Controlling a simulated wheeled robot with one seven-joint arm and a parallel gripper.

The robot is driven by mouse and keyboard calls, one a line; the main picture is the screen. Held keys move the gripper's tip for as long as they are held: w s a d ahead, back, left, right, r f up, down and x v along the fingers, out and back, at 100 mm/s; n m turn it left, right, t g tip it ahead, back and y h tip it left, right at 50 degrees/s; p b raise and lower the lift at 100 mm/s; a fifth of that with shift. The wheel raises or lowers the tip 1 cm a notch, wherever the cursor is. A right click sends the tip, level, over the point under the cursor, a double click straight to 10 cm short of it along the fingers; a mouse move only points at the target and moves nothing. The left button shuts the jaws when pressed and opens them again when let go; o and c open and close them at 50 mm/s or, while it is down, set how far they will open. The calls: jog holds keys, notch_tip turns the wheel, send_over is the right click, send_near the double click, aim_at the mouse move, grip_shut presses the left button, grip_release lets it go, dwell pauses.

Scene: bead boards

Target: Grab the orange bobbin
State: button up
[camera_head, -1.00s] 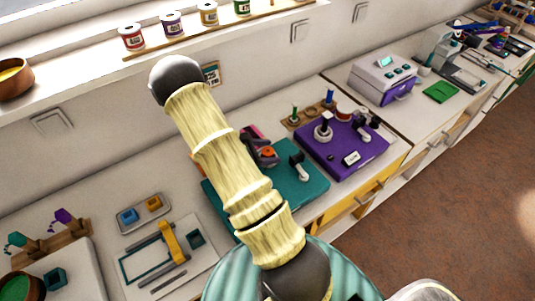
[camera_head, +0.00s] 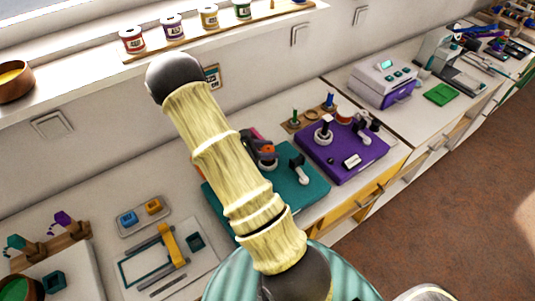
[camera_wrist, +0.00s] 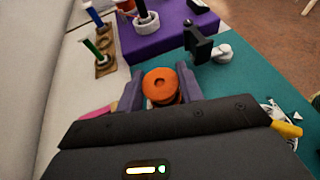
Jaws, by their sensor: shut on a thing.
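In the head view the orange bobbin (camera_head: 267,150) shows as a small patch beside my gripper (camera_head: 262,147), partly hidden by my arm. The teal board (camera_head: 312,185) lies on the counter. I cannot tell whether the bobbin touches the board.
A black post with a white crank (camera_head: 300,172) stands on the teal board, right of my gripper. A purple board (camera_head: 365,152) with a white spool lies beyond. A wooden rack (camera_head: 300,122) holds green and blue pegs. The wall is close behind.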

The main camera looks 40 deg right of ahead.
aim_at(267, 149)
notch_tip(267, 149, up, 8)
jog(key=shift+f, duration=0.2)
dwell(0.7)
